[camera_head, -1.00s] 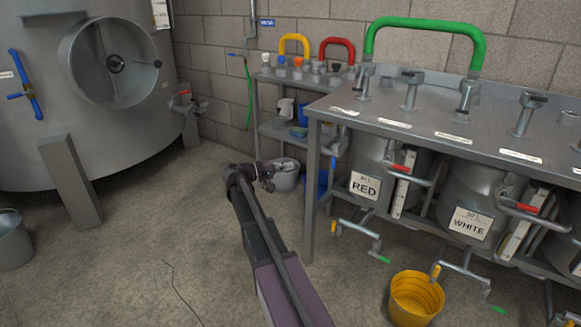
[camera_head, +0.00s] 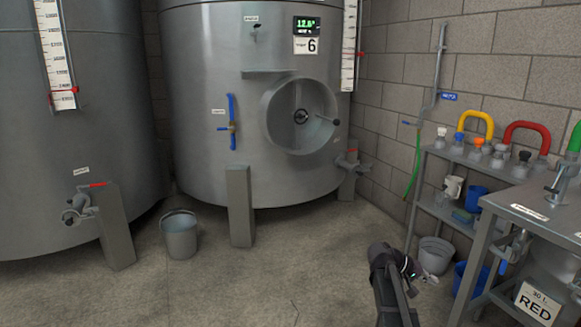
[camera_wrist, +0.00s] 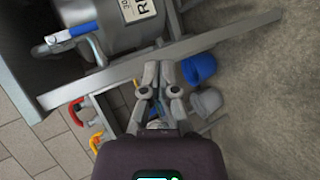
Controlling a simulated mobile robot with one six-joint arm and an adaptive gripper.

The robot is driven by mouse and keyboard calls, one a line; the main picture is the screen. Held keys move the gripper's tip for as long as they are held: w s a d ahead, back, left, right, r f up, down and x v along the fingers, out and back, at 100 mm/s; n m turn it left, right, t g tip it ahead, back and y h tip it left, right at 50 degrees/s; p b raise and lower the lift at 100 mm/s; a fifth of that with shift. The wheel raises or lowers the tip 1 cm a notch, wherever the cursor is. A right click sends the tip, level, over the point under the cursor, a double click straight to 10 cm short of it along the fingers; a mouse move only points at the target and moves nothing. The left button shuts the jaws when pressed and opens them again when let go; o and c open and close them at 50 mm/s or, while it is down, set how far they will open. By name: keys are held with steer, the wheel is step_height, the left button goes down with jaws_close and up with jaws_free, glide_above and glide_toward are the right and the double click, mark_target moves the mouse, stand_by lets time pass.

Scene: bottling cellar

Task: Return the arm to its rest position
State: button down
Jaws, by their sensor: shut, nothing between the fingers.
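My arm reaches up from the bottom right of the head view, ending in a dark wrist; the fingers are hard to make out there. In the wrist view my gripper (camera_wrist: 158,75) has its fingers together with nothing between them. The fingers look apart from these, but the distance cannot be told.
The table (camera_head: 535,200) and a shelf rack (camera_head: 440,212) stand at the right. A grey bucket (camera_head: 435,256) and a blue bucket (camera_head: 470,282) are on the floor close to my arm. Tank 6 (camera_head: 200,110) stands behind; another bucket (camera_head: 180,237) is left. The middle floor (camera_head: 270,280) is clear.

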steer(key=s+a+n+t+y+p, duration=0.1)
steer(key=s+a+y+p, duration=0.45)
steer(key=a, duration=0.75)
steer(key=s+a+n+t+y+p, duration=0.1)
steer(key=s+a+y+p, duration=0.2)
steer(key=s+a+y, duration=0.6)
steer(key=a+r+h+p, duration=0.2)
steer(key=a+r+p, duration=0.1)
steer(key=r+p, duration=3.2)
steer(key=shift+s+a+r+p, duration=0.15)
steer(key=shift+s+r+p, duration=0.2)
steer(key=shift+p, duration=0.5)
